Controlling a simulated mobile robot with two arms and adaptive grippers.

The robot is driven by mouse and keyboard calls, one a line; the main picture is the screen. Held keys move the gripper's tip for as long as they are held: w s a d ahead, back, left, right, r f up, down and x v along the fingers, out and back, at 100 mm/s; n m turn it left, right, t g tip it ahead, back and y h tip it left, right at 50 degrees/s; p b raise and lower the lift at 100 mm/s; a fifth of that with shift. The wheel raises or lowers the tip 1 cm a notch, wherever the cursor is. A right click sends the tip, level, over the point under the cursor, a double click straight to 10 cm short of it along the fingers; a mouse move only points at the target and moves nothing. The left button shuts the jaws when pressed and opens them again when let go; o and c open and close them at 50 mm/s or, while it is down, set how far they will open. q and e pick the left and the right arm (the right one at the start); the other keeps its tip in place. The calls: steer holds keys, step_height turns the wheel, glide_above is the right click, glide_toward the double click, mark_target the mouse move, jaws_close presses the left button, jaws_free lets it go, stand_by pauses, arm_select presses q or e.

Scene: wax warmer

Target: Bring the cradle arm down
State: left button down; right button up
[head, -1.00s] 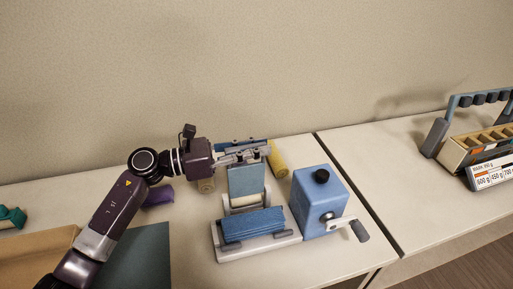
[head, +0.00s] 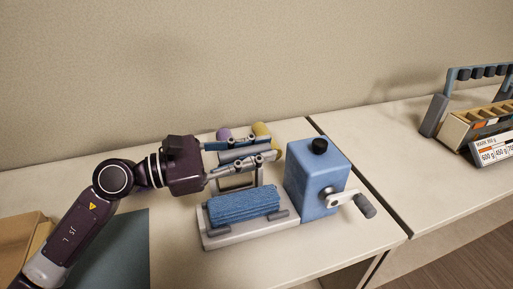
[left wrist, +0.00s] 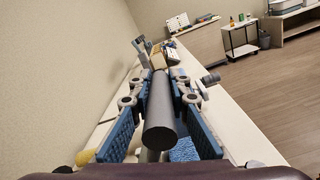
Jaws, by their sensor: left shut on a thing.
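The warmer has a pale base (head: 222,241) with a blue ribbed block (head: 243,204) lying on it. The cradle arm (head: 239,183) rises behind the block, and its upper part is largely covered by my fingers. My left gripper (head: 270,148) reaches in from the left above the block and is shut on the arm's grey bar. In the left wrist view, the dark grey bar (left wrist: 160,110) sits between the blue-padded fingers. The ribbed block shows partly below them (left wrist: 184,150). My right gripper is not in view.
A blue box (head: 316,180) with a black knob and side crank (head: 346,197) stands close on the right. Yellow (head: 262,133) and purple (head: 223,134) rolls lie behind. A dark mat (head: 112,246) and cardboard box (head: 22,243) are at left. A blue-handled rack (head: 466,110) stands far right.

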arm_select(q)
steer(key=shift+s+f, duration=0.15)
steer(key=shift+f, duration=0.05)
steer(key=c, duration=1.8)
jaws_free()
steer(key=v, duration=1.2)
steer(key=shift+r, duration=0.1)
steer(key=shift+c, duration=0.5)
